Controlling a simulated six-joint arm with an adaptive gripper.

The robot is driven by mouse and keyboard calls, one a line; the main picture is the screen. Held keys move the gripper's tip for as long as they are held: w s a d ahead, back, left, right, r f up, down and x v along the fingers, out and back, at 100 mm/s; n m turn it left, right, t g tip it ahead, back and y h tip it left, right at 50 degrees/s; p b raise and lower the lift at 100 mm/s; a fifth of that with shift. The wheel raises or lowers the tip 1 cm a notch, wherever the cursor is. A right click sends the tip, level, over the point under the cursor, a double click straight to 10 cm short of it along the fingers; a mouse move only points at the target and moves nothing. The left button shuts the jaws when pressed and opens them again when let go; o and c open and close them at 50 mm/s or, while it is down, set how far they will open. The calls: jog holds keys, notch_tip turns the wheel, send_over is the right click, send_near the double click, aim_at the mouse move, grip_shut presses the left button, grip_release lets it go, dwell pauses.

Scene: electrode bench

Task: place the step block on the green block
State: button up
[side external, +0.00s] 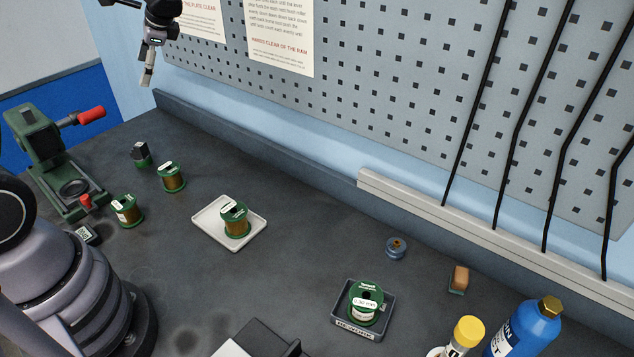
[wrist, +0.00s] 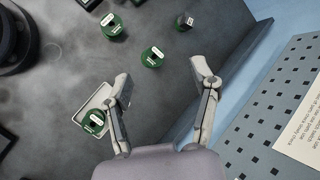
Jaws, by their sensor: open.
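A small dark block (side external: 140,150) sits on a green block (side external: 143,163) at the back left of the bench in the side external view; they look stacked and touching. The dark block also shows near the top of the wrist view (wrist: 185,20), where its green base is hard to make out. I cannot tell surely whether the dark one is the step block. A brown block (side external: 460,277) with a greenish lower part stands at the right. My gripper (side external: 147,77) is high above the bench, fingers apart and empty; it also shows in the wrist view (wrist: 163,77).
Green wire spools (side external: 172,177) (side external: 126,211) stand near the green press (side external: 45,150). Another spool sits on a white tray (side external: 258,222), one in a grey tray (side external: 338,322). A blue spool (side external: 396,249) and blue bottle (side external: 525,328) are right.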

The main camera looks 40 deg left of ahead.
jog(key=s+d+r+n+t+h, duration=0.2)
jog(key=s+d+r+t+h, duration=0.1)
jog(key=s+d, duration=0.5)
jog(key=s+d+r+n+t+h, duration=0.3)
jog(key=s+d+r+t, duration=0.1)
jog(key=s+d, duration=0.4)
jog(key=shift+s+d+r+t+h, duration=0.15)
jog(key=shift+s+r+t+h, duration=0.15)
jog(key=shift+r+t, duration=0.1)
